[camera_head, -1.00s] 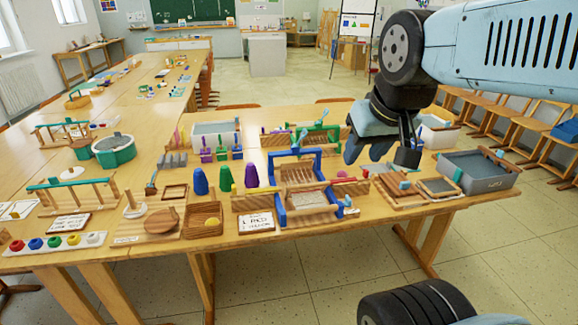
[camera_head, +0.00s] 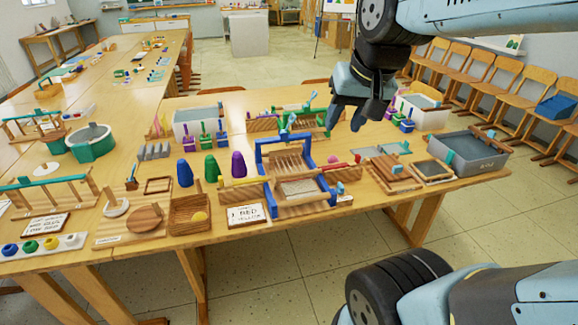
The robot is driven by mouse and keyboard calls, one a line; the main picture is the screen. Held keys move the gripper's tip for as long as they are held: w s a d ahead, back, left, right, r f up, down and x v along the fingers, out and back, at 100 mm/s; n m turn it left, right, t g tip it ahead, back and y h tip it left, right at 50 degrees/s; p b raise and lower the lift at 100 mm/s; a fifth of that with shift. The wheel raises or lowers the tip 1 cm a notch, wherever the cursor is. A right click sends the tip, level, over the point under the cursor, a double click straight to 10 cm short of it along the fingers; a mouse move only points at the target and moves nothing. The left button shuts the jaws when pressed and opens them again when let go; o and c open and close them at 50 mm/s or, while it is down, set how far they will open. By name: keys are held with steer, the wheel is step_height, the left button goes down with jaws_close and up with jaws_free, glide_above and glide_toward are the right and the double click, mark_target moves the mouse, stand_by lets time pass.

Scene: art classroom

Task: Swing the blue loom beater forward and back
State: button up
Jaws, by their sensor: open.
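The blue loom (camera_head: 266,182) stands on the near table, right of the middle, with wooden parts and pale threads. Its blue beater (camera_head: 285,139) is an upright frame with a top bar over the loom. My gripper (camera_head: 345,118) is open and empty, above the table behind and to the right of the blue beater, apart from it. Its fingertips are partly hidden by its own body and dark wrist.
A green loom (camera_head: 320,118) stands behind the blue one. Blue, green and purple cones (camera_head: 238,165) stand to its left. A grey bin (camera_head: 470,155) and wooden frames (camera_head: 388,172) lie to the right. A white card (camera_head: 245,214) is in front.

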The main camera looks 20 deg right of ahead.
steer(key=w+a+f+m+g, duration=0.1)
steer(key=w+f+m+g, duration=0.1)
steer(key=w+f+m, duration=0.8)
steer(key=w+a+f+m+g, duration=0.1)
steer(key=w+f+m+g, duration=0.35)
steer(key=w, duration=1.05)
steer(key=shift+m+t+h, duration=0.3)
steer(key=shift+m+t, duration=0.45)
steer(key=shift+t, duration=0.1)
steer(key=f, duration=1.5)
steer(key=shift+a, duration=0.2)
jaws_close()
steer(key=shift+a+r, duration=0.1)
steer(key=shift+a, duration=0.1)
